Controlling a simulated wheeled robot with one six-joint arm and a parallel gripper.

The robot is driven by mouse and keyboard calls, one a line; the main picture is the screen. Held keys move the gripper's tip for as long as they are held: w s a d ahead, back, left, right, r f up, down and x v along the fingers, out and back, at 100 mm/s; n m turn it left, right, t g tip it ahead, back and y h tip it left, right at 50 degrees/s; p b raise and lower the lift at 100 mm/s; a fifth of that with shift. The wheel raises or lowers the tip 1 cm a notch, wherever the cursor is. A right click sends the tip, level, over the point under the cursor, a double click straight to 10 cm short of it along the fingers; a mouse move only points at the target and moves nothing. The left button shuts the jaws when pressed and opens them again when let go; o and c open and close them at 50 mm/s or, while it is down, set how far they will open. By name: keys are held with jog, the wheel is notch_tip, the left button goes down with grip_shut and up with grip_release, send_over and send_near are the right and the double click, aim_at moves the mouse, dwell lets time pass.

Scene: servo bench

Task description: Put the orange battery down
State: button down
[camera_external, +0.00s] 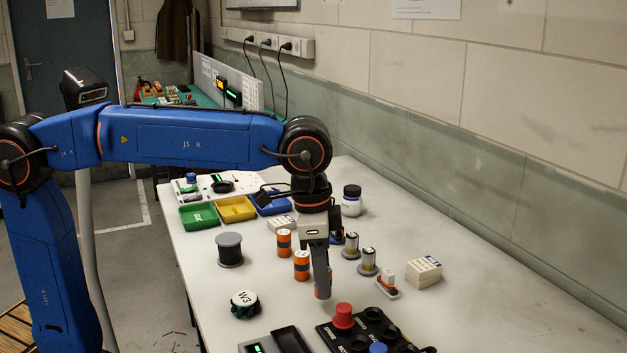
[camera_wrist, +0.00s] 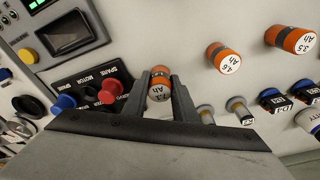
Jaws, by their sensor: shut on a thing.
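My gripper (camera_external: 320,286) is shut on an orange battery (camera_wrist: 159,86), with a finger on each side of it in the wrist view. The battery's top is marked 7.? Ah; a finger covers part of the label. In the external view the fingers hide most of this battery, and only orange edges show low between them. It is upright, close to the bench top; I cannot tell whether it touches. Two more orange batteries (camera_external: 301,266) (camera_external: 284,243) stand upright behind it. In the wrist view they read 4.6 Ah (camera_wrist: 229,65) and 3.5 Ah (camera_wrist: 303,42).
A black panel (camera_external: 330,338) with a red cap (camera_external: 344,316) and a blue cap (camera_external: 378,348) lies just in front of my gripper. Small metal cells (camera_external: 368,260) stand to the right. A grey spool (camera_external: 229,249) and a W3 coil (camera_external: 245,304) stand left. The bench's right front is clear.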

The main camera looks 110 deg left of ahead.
jog(key=shift+f, duration=1)
jog(key=shift+f, duration=0.1)
jog(key=c, duration=1.4)
grip_release()
jog(key=shift+c, duration=0.2)
jog(key=r, duration=0.4)
jog(key=s+r, duration=0.1)
jog(key=r, duration=0.7)
jog(key=shift+s+d, duration=0.2)
